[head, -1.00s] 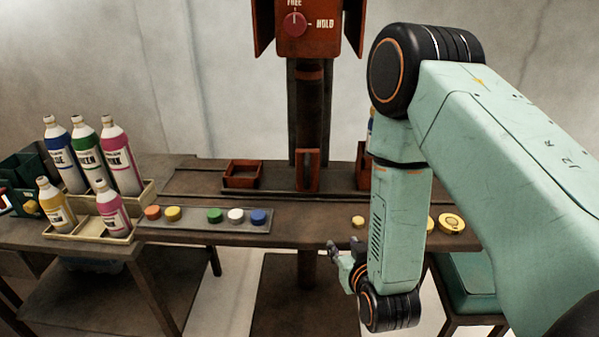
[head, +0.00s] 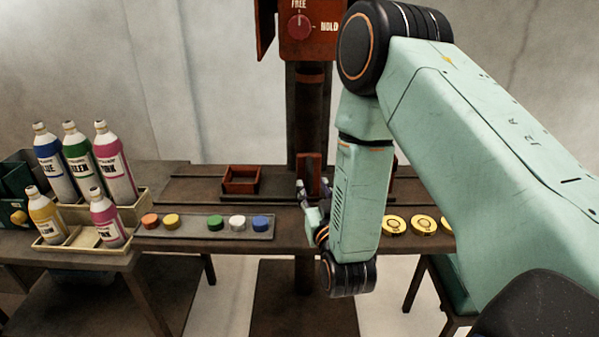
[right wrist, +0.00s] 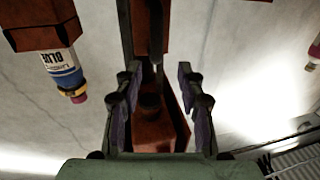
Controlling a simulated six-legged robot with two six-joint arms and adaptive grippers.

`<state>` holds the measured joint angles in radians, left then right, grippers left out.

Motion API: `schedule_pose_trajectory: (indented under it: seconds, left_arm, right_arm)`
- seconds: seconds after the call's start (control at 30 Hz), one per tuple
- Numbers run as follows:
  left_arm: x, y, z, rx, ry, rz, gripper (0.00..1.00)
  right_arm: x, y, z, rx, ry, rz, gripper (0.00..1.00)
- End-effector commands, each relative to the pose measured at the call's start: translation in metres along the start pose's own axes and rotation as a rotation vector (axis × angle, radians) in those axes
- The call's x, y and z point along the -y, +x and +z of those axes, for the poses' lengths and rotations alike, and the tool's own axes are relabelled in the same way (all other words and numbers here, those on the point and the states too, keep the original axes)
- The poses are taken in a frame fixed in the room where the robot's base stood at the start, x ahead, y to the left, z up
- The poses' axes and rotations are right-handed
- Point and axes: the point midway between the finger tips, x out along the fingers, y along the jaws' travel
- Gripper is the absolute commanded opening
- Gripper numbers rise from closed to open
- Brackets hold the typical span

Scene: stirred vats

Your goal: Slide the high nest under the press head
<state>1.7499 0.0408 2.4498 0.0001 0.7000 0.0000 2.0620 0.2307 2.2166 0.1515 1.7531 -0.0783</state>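The press (head: 312,30) stands at the centre back, a red-brown housing on a dark column with a red dial between FREE and HOLD. A low, open red-brown nest (head: 240,180) sits left of the column. A taller red-brown nest (head: 394,166) is right of it, mostly hidden behind my right arm. In the right wrist view, which looks upside down, a red-brown box (right wrist: 40,22) holds a blue-labelled bottle (right wrist: 62,68). My right gripper (head: 312,205) is at the bench front, before an upright red-brown piece (head: 308,172). Its fingers are apart and empty. My left gripper is out of view.
A strip of coloured caps (head: 190,227) lies along the front left of the bench. Several bottles stand in a cream rack (head: 125,208) at the left. Yellow discs (head: 424,225) lie at the front right. Floor in front of the bench is partly clear.

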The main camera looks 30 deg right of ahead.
Motion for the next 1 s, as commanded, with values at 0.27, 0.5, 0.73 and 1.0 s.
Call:
schedule_pose_trajectory:
  seconds: [0.27,0.5,0.73,1.0]
  left_arm:
    - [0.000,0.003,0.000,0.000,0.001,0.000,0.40]
    - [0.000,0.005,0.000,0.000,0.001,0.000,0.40]
    - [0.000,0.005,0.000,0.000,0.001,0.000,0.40]
    - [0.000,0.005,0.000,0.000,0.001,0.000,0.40]
  right_arm:
    - [-0.004,0.041,0.000,-0.003,0.003,0.006,0.39]
    - [-0.003,0.066,0.001,0.000,0.001,0.002,0.39]
    - [-0.001,0.071,0.001,0.003,0.000,0.000,0.39]
    - [0.001,0.071,0.001,0.003,0.000,-0.001,0.25]
